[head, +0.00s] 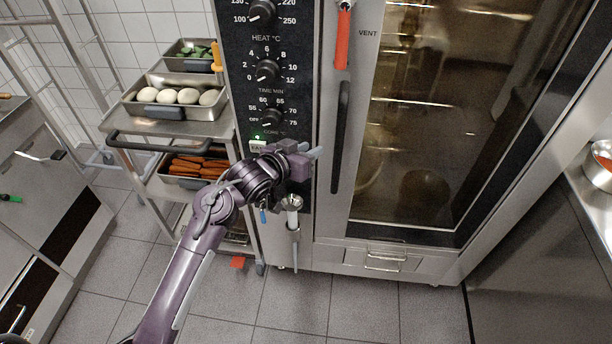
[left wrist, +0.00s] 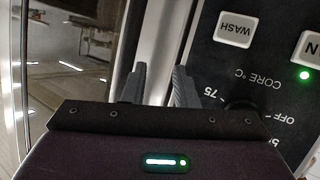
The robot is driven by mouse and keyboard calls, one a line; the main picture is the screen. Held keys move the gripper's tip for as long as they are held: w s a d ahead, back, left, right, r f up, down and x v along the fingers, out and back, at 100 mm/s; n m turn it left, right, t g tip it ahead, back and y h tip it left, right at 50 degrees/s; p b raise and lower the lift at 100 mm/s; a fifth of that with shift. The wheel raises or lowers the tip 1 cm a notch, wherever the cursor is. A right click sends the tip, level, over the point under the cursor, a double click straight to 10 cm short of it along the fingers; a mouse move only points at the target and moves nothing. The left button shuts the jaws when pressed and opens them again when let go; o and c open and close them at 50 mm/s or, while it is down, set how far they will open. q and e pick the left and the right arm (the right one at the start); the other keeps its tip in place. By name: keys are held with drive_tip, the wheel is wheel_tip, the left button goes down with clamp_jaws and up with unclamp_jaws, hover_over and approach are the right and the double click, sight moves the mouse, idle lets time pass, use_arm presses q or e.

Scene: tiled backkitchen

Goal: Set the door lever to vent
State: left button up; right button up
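The door lever (head: 342,40) is an orange-red grip at the top of the oven's door frame in the head view. It lies roughly along the frame, and its upper end is near the picture's top edge. The printed word VENT (head: 368,33) is just right of it. My left gripper (head: 314,153) is in front of the control panel's lower right edge, well below the lever and apart from it. In the left wrist view the two dark fingers (left wrist: 160,84) stand apart with nothing between them. The lever does not show there. My right gripper is not in view.
A long black door handle (head: 341,137) runs down the frame below the lever. The control panel (head: 295,85) with several knobs is left of it. A trolley with food trays (head: 171,112) stands further left. A steel counter (head: 590,200) is at the right.

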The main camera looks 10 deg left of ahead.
use_arm(q)
wheel_tip(320, 180, down, 6)
drive_tip(key=s, duration=0.1)
drive_tip(key=shift+a+g+y, duration=0.2)
drive_tip(key=shift+g+y, duration=0.1)
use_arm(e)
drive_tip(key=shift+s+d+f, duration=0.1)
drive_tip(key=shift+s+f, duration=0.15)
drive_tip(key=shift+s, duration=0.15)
use_arm(q)
drive_tip(key=shift+s+f, duration=0.1)
